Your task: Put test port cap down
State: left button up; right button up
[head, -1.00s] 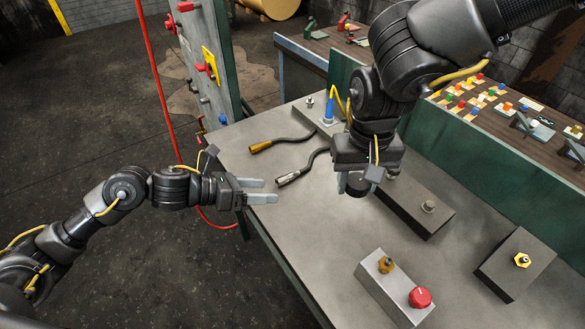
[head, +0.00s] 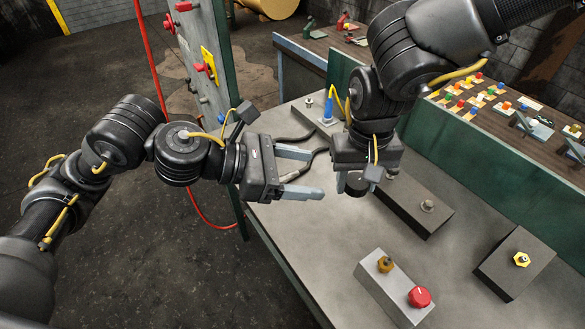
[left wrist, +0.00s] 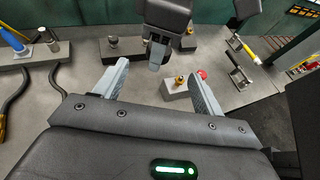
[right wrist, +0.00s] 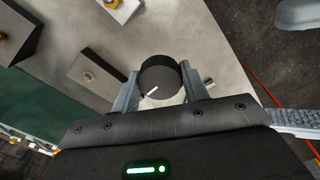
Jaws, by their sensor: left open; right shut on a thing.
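The test port cap is a short black round cap (right wrist: 160,78) with a white mark, held between the fingers of my right gripper (right wrist: 160,73). In the head view, the cap (head: 356,187) hangs above the grey table (head: 310,232); its exact height is hard to tell. My left gripper (head: 313,172) is open and empty, just left of the right gripper, its fingers pointing at it. In the left wrist view, nothing lies between the left fingers (left wrist: 158,72), and the right gripper (left wrist: 160,40) shows just beyond them.
A dark box with a metal fitting (head: 428,207) stands right of the cap. A grey box (head: 395,290) carries a brass fitting and a red knob (head: 420,297). Another dark box (head: 510,265) stands at the right.

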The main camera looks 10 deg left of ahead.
aim_at(358, 180)
pick_arm(q)
jog(key=x, duration=1)
jog(key=shift+d+f, duration=0.15)
jog(key=shift+d, duration=0.05)
pick_arm(e)
jog(key=shift+d, duration=0.1)
pick_arm(q)
jog(key=c, duration=0.9)
jog(key=shift+c, duration=1.2)
pick_arm(e)
jog(key=o, duration=1)
notch_tip(358, 180, up, 12)
